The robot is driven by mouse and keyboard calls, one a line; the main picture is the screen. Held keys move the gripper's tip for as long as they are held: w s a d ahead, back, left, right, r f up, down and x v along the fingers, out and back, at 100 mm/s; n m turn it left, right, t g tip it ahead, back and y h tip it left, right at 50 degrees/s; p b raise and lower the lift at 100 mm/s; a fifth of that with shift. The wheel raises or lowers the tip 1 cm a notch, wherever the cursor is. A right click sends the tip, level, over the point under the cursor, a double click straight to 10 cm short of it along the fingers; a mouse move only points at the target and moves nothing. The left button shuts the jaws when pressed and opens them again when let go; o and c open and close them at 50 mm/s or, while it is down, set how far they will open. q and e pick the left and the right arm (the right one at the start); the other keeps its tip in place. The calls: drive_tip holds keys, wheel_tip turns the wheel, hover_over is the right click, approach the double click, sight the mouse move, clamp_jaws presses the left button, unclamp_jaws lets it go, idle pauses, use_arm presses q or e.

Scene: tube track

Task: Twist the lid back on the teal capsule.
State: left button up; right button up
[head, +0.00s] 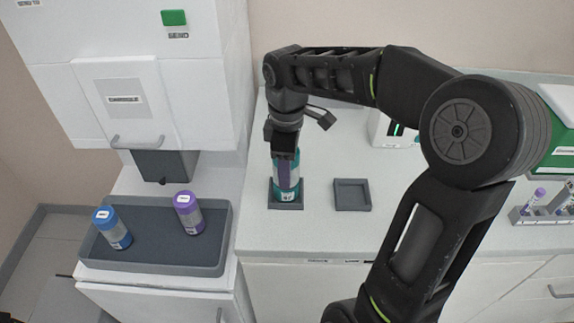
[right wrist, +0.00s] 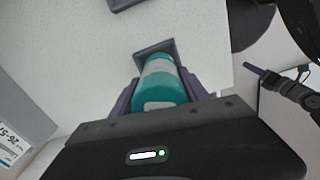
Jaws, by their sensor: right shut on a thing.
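The teal capsule (head: 287,192) stands upright in a square dark holder (head: 272,204) on the white counter. In the right wrist view the capsule (right wrist: 163,90) shows a grey band and a teal near end with a white label. My right gripper (head: 286,165) comes from above and is shut on the capsule's upper, lid end, a purple finger on each side. The seam between lid and body is hidden, so I cannot tell how the lid sits. What looks like my left gripper (right wrist: 272,77) shows at the right of the right wrist view, away from the capsule; its opening is unclear.
An empty square holder (head: 352,194) is right of the capsule. A grey tray (head: 158,262) at left holds a blue-capped capsule (head: 112,228) and a purple-capped one (head: 188,213), under a dispenser (head: 165,165). A tube rack (head: 540,212) stands far right. Counter between is clear.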

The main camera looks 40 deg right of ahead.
use_arm(q)
drive_tip(key=shift+f+b, duration=0.3)
use_arm(e)
drive_tip(key=shift+f, duration=0.55)
use_arm(q)
drive_tip(key=shift+w+r, duration=0.15)
idle(0.4)
use_arm(e)
drive_tip(key=m, duration=0.4)
drive_tip(key=shift+m, duration=0.3)
drive_tip(key=m, duration=0.4)
drive_tip(key=shift+a+m+b, duration=0.1)
drive_tip(key=shift+m+b, duration=0.2)
drive_tip(key=shift+b, duration=0.1)
drive_tip(key=m, duration=0.5)
drive_tip(key=shift+m, duration=0.4)
use_arm(q)
drive_tip(key=shift+w+d+f+b, duration=0.25)
drive_tip(key=shift+w+f+b, duration=0.1)
drive_tip(key=shift+f, duration=0.15)
use_arm(e)
drive_tip(key=m, duration=0.5)
